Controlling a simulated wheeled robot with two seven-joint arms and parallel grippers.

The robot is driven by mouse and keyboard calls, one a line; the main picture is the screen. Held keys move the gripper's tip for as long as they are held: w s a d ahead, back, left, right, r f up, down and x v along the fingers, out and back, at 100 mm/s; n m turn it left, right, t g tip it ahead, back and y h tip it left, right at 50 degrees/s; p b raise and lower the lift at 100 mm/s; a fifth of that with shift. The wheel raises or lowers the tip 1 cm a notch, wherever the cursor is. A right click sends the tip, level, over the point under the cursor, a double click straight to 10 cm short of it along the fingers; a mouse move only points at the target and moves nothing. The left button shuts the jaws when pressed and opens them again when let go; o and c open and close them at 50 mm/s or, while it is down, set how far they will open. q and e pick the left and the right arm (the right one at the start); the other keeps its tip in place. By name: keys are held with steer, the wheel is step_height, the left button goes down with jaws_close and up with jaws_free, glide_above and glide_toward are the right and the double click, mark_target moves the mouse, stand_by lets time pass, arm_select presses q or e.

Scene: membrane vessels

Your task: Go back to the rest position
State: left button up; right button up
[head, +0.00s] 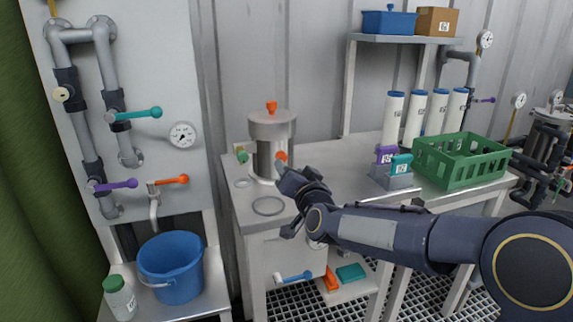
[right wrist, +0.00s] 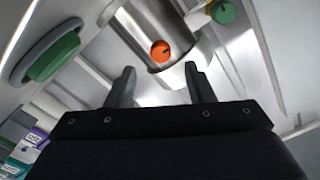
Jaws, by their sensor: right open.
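My right arm reaches in from the right in the head view, with its gripper (head: 287,178) in front of the steel vessel (head: 272,132) on the bench. The vessel has an orange knob on top and an orange knob (head: 281,156) on its side. In the right wrist view my right gripper (right wrist: 158,85) is open and empty, its two fingers apart. The orange side knob (right wrist: 160,50) shows beyond and between the fingertips, apart from them. My left gripper is not in the head view.
The bench (head: 350,155) carries a green crate (head: 462,160), several white cylinders with blue caps (head: 393,115), and purple and teal bottles in a grey holder (head: 397,180). A ring (head: 268,206) lies near the vessel. A blue bucket (head: 172,268) and wall pipes stand left.

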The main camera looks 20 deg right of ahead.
steer(key=shift+s, duration=0.65)
steer(key=s+f+n+g+y, duration=0.15)
steer(key=s+f+g, duration=0.35)
steer(key=s, duration=0.8)
steer(key=s+f+n+g+y, duration=0.1)
steer(key=s+f+n+g, duration=0.15)
steer(key=s+f, duration=0.65)
steer(key=s+f+n+g+y, duration=0.1)
steer(key=s+f+g, duration=0.3)
steer(key=s, duration=1.2)
step_height(320, 180, up, 22)
steer(key=w+p, duration=0.1)
steer(key=p, duration=1.9)
steer(key=shift+d+g+p, duration=0.3)
steer(key=shift+g+p, duration=0.1)
steer(key=shift+g, duration=0.05)
steer(key=shift+r, duration=0.1)
